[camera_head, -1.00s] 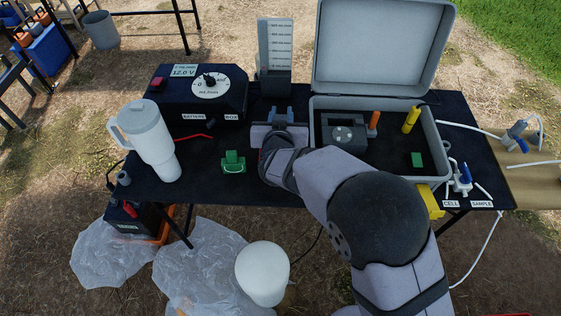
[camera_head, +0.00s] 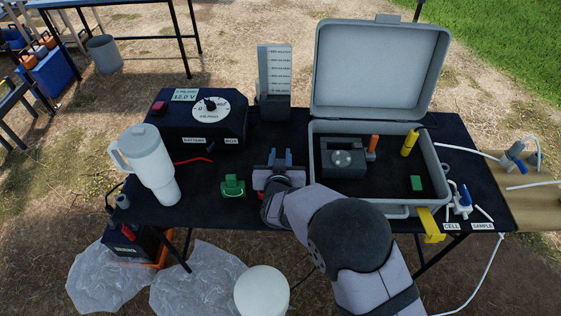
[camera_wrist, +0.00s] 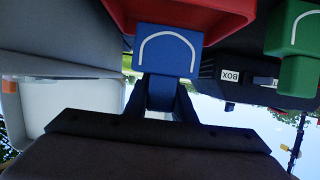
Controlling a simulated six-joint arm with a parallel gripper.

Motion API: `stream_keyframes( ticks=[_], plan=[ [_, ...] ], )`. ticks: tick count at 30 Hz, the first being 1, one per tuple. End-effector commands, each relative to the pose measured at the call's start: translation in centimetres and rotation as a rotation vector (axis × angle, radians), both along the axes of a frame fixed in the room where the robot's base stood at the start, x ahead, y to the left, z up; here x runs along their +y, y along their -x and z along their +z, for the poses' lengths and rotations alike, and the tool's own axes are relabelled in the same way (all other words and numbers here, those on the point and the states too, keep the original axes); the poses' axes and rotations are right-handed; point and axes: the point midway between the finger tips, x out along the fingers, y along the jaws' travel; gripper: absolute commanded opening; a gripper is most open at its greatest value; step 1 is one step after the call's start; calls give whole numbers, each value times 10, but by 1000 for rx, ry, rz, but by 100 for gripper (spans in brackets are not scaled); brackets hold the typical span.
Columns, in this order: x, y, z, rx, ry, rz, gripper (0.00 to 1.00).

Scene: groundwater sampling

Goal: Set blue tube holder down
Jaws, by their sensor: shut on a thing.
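My gripper (camera_head: 279,166) is over the black table, right of the green holder (camera_head: 232,186). In the wrist view its dark fingers (camera_wrist: 160,92) are shut on the blue tube holder (camera_wrist: 168,50), a blue block with a white arc on its face. In the head view, blue shows at the gripper's far end (camera_head: 280,157), though the holder's shape is mostly hidden there. The green holder also shows there at the right (camera_wrist: 297,45).
An open grey case (camera_head: 437,170) stands right of my gripper. A white jug (camera_head: 150,165) stands at the left. A red cable (camera_head: 195,160) lies near the box. Bare table shows around the green holder.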

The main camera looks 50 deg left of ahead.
Motion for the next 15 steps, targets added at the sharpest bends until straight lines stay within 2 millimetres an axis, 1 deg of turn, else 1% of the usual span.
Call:
stream_keyframes(
  ticks=[1, 3, 6, 9, 15],
  plan=[
    [0, 0, -7, 0, 2, -1, 1],
    [0, 0, -16, 0, 3, 1, 1],
    [0, 0, -25, 1, 1, 0, 1],
    [0, 0, -28, -1, -1, 0, 1],
    [0, 0, -28, -1, -1, 0, 1]
  ],
)
